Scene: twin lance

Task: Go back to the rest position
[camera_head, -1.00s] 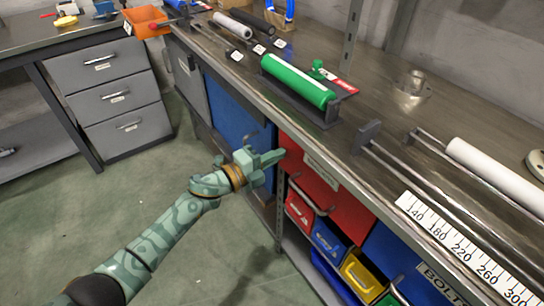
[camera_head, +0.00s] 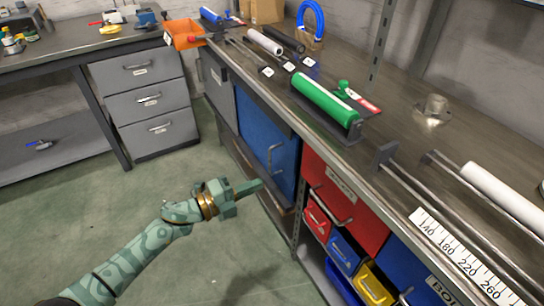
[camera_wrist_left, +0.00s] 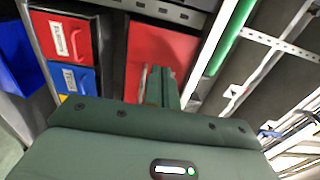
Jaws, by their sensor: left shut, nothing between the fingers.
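My left gripper (camera_head: 250,187) is at the end of the patterned green arm that comes in from the lower left of the head view. It is shut and empty, in the air in front of the workbench, below the level of its top. In the head view its fingers point right, toward the blue door (camera_head: 266,143) and the red drawer (camera_head: 342,200). In the left wrist view the shut fingers (camera_wrist_left: 158,84) show in front of a red drawer front (camera_wrist_left: 160,50). My right gripper is out of view.
The workbench (camera_head: 420,140) carries a green cylinder (camera_head: 325,103), a white tube (camera_head: 500,190) and a ruler scale (camera_head: 465,258). Small coloured bins (camera_head: 345,252) sit under it. A grey drawer unit (camera_head: 148,102) stands at the back left. The green floor (camera_head: 110,200) is clear.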

